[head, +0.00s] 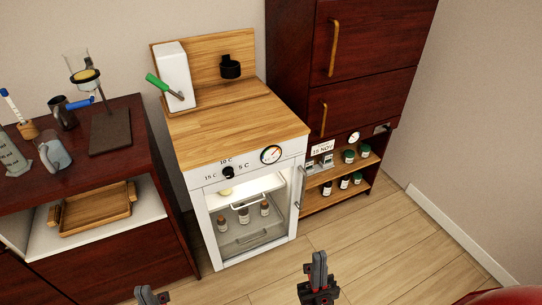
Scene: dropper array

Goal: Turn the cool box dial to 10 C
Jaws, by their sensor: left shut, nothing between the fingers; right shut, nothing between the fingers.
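The cool box (205,212) is a white cabinet with a wooden top and a lit glass front. Its small black dial (228,173) sits on the upper front panel. The marks read 15 C at its left, 10 C above and 5 C at its right. The dial's pointer is too small to read. A round gauge (271,155) is on the same panel, to the right. My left gripper (147,291) is shut and empty at the bottom edge, partly cut off. My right gripper (319,262) is shut and empty, in front of the cool box, apart from it.
Several small bottles (244,215) stand inside the cool box. A dark desk (150,165) at left holds glassware and a funnel stand (110,130). A dark cabinet (365,50) with bottle shelves stands at right. The wooden floor (390,245) at right is clear.

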